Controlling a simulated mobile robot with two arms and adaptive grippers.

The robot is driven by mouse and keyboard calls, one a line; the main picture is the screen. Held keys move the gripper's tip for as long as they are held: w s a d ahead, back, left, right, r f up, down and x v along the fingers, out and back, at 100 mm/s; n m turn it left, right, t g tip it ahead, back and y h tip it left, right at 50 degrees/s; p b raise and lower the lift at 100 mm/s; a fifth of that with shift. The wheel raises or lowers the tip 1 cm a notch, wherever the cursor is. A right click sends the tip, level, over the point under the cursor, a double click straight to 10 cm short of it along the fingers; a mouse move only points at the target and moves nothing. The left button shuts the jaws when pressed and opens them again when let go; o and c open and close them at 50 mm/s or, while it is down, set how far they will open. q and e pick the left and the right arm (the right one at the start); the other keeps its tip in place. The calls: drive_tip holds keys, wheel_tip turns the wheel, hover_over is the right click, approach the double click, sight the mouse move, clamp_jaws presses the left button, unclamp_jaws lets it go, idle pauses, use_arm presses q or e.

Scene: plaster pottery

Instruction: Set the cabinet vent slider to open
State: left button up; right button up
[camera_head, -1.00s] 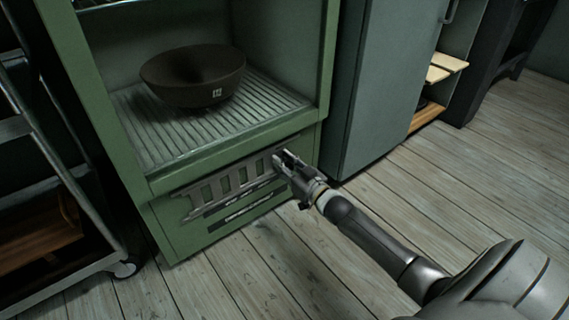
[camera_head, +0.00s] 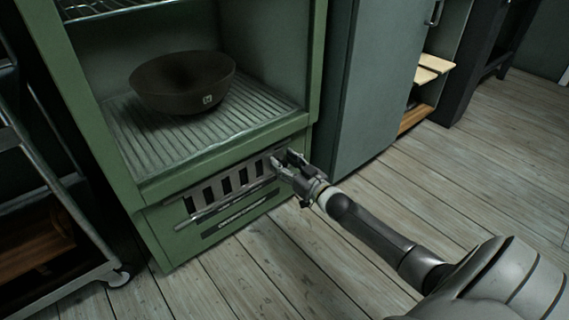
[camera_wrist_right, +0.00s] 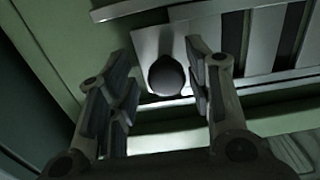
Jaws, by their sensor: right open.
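The cabinet vent slider (camera_head: 235,187) is a grey metal slotted plate low on the front of the green cabinet (camera_head: 165,230). Its slots show dark gaps. In the right wrist view the slider's pale end plate (camera_wrist_right: 146,48) carries a round dark knob (camera_wrist_right: 167,76). My right gripper (camera_head: 282,164) is at the slider's right end. In the wrist view its open fingers (camera_wrist_right: 160,95) stand on either side of the knob, with visible space on both sides. Whether a finger touches the knob is unclear. My left gripper is not in view.
A dark bowl (camera_head: 183,82) sits on the cabinet's ribbed shelf (camera_head: 135,130). A metal cart (camera_head: 85,215) stands close at the left. A grey-green cabinet (camera_head: 370,85) stands to the right. The wooden floor (camera_head: 440,170) in front is clear.

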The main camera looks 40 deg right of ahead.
drive_tip(key=shift+s, duration=0.1)
drive_tip(key=s, duration=1.1)
drive_tip(key=shift+s+d, duration=0.4)
drive_tip(key=shift+d, duration=0.05)
